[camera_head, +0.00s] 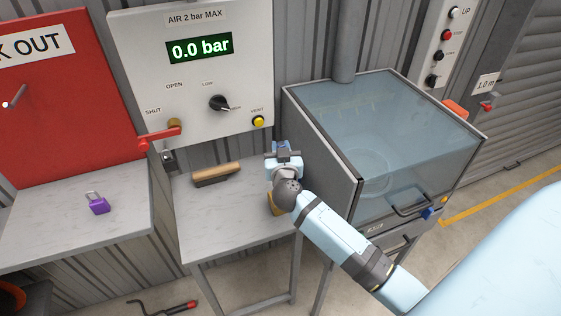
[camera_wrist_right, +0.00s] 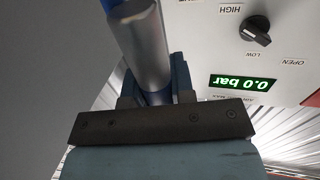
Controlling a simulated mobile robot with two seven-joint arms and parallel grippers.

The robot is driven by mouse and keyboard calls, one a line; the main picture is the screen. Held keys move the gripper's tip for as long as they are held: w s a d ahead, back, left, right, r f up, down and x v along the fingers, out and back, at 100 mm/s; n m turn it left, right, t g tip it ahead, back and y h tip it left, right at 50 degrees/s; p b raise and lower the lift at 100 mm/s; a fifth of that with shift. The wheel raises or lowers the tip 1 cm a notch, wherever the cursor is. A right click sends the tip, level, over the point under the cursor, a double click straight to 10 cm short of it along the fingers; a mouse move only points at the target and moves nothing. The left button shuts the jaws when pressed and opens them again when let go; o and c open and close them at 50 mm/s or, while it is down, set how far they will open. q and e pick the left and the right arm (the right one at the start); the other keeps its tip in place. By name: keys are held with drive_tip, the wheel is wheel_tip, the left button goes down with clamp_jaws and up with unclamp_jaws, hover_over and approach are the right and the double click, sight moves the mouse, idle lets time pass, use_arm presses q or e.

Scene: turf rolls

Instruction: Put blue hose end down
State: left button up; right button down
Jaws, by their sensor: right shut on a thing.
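My right gripper (camera_head: 284,153) is over the right part of the small grey bench (camera_head: 222,222), beside the glass-topped cabinet. In the right wrist view its fingers are shut around the blue hose end (camera_wrist_right: 140,45), a silver metal cylinder with blue at its far end and between the fingers. In the head view I cannot make out the hose end, as my gripper and wrist cover that spot. Whether it touches the bench is not clear. My left gripper is not in view.
A wooden-backed brush (camera_head: 216,173) lies on the bench left of my gripper. A yellow-brown item (camera_head: 275,204) is partly hidden below my wrist. The air panel (camera_head: 196,75) reads 0.0 bar. The cabinet (camera_head: 385,125) stands close on the right. The bench front is clear.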

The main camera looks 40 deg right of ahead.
drive_tip(key=r, duration=0.2)
drive_tip(key=r+p, duration=0.1)
drive_tip(key=r, duration=0.5)
drive_tip(key=shift+s+a, duration=0.15)
drive_tip(key=shift+a, duration=0.2)
drive_tip(key=s+a+f+n+t+y, duration=0.2)
drive_tip(key=s+a+n+y, duration=0.3)
drive_tip(key=s+a+y, duration=0.3)
drive_tip(key=s+a+f, duration=0.1)
drive_tip(key=s+a, duration=0.2)
drive_tip(key=a, duration=0.1)
drive_tip(key=shift+n, duration=0.3)
